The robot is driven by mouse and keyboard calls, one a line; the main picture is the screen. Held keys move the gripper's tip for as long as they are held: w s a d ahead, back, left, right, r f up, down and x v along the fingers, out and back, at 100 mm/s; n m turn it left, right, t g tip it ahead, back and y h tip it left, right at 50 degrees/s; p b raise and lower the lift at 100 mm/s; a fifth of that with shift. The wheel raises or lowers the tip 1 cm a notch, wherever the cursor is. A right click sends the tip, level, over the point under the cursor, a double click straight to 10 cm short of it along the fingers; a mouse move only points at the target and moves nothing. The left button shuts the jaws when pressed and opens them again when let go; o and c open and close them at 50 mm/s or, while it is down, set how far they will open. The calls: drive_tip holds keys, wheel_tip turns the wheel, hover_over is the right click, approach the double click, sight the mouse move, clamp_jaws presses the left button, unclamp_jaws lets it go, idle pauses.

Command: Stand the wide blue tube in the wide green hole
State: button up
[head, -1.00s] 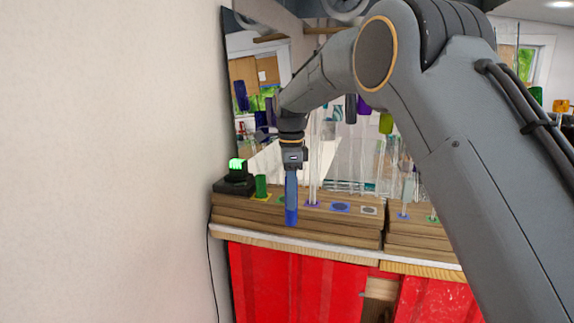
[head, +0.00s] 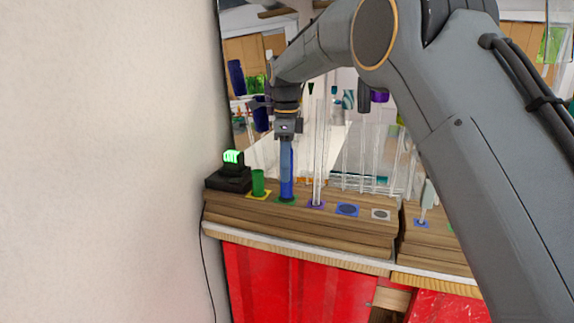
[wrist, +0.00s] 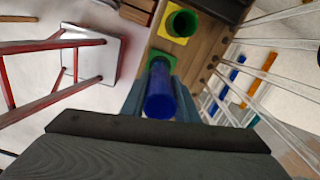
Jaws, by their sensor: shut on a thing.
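The wide blue tube (head: 287,172) hangs upright below my gripper (head: 287,138) in the head view. My gripper is shut on its upper part. The wrist view also shows the tube (wrist: 160,102) between my two fingers, seen nearly end on. The green-marked hole's patch (head: 284,201) is on the wooden block, and the tube's lower end overlaps it in the head view. In the wrist view the green patch (wrist: 168,60) shows just beyond the tube. The hole itself is hidden, and I cannot tell whether the tube's end touches the block.
A green tube (head: 258,182) stands on a yellow-marked patch to the left, beside a black device (head: 229,179). A tall clear rod (head: 318,160) stands close on the right. Blue-marked (head: 347,210) and white-marked (head: 381,214) holes lie farther right. A wall is at the left.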

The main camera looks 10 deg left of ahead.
sight(286, 186)
drive_tip(key=shift+d+f+b, duration=0.1)
drive_tip(key=shift+f+b, duration=1.3)
drive_tip(key=shift+f, duration=1.15)
drive_tip(key=shift+p, duration=0.65)
drive_tip(key=shift+f, duration=0.6)
drive_tip(key=o, duration=0.8)
drive_tip(key=shift+r, duration=0.1)
drive_tip(key=shift+r+p, duration=0.85)
drive_tip(key=shift+r, duration=0.65)
wheel_tip(286, 186, up, 8)
drive_tip(key=shift+f, duration=0.1)
